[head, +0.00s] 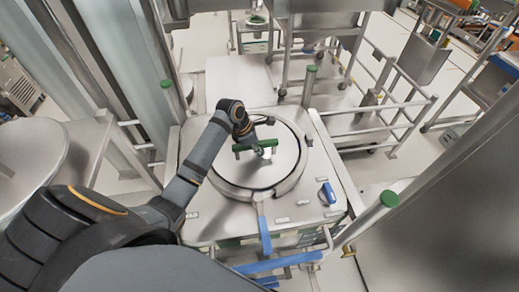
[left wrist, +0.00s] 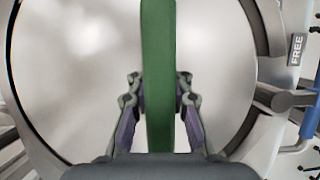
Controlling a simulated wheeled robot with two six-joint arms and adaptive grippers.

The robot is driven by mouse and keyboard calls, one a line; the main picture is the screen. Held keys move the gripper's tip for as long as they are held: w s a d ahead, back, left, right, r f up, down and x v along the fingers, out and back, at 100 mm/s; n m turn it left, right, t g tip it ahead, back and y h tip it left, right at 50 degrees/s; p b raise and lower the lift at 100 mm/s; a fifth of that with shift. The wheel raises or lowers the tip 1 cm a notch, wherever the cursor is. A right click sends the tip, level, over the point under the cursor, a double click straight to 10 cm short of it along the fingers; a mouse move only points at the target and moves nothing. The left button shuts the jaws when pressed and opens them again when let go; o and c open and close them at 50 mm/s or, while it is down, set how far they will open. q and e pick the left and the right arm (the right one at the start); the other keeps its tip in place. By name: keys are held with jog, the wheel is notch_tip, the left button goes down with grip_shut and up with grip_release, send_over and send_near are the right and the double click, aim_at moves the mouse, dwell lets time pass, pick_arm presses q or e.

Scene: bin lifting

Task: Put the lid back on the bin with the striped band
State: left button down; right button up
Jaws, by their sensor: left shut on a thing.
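A round metal lid (head: 286,166) with a green bar handle (head: 241,147) lies within or just above a raised metal ring (head: 297,182) on top of a boxy metal unit. My left gripper (head: 259,150) is over the lid's middle. In the left wrist view, its fingers (left wrist: 160,105) are shut on the green handle (left wrist: 158,60) from both sides. The pale lid (left wrist: 75,80) fills that view, with a dark curved gap along its left edge. I cannot tell whether the lid rests on the ring. No striped band is clear to see. My right gripper is out of view.
A blue lever (head: 264,235) sticks out at the front of the unit, and a blue latch (head: 328,193) sits at its right. Green-capped posts (head: 309,85) stand around it. A metal rail frame (head: 385,120) is at the right and a large round metal surface (head: 28,160) at the left.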

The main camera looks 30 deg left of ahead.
pick_arm(q)
jog(key=shift+s+f, duration=0.1)
jog(key=shift+f, duration=0.25)
jog(key=c, duration=1.1)
grip_release()
jog(key=v, duration=1.1)
jog(key=shift+w, duration=0.2)
jog(key=shift+s+a+r, duration=0.1)
jog(key=shift+s+r, duration=0.05)
jog(key=shift+r, duration=0.4)
